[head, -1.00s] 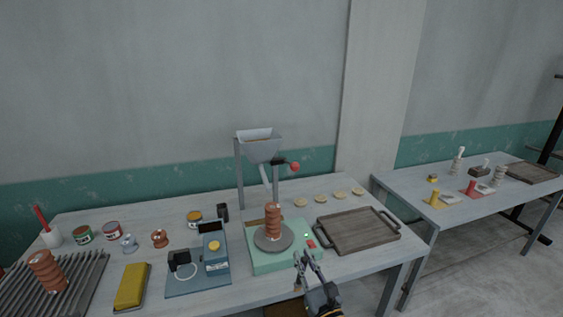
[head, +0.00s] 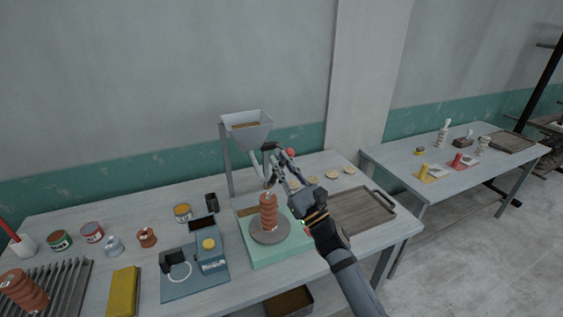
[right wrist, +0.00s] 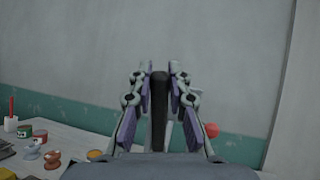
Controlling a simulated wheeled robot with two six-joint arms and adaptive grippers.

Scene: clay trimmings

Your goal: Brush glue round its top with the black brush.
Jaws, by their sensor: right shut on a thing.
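A ribbed brown clay piece (head: 268,212) stands upright on the grey round plate (head: 286,236) of the pale green machine. My right gripper (head: 277,170) is just above and slightly right of its top in the head view. It is shut on the black brush (right wrist: 160,105), whose dark upright handle shows between the fingers in the right wrist view. The brush's bristle end is hard to make out, so I cannot tell whether it touches the clay. My left gripper is not in view.
A grey hopper (head: 246,128) and a red knob (head: 290,152) stand close behind my right gripper. A wooden tray (head: 362,212) lies to the right. A blue device (head: 195,283), a yellow block (head: 123,290) and small tins stand to the left.

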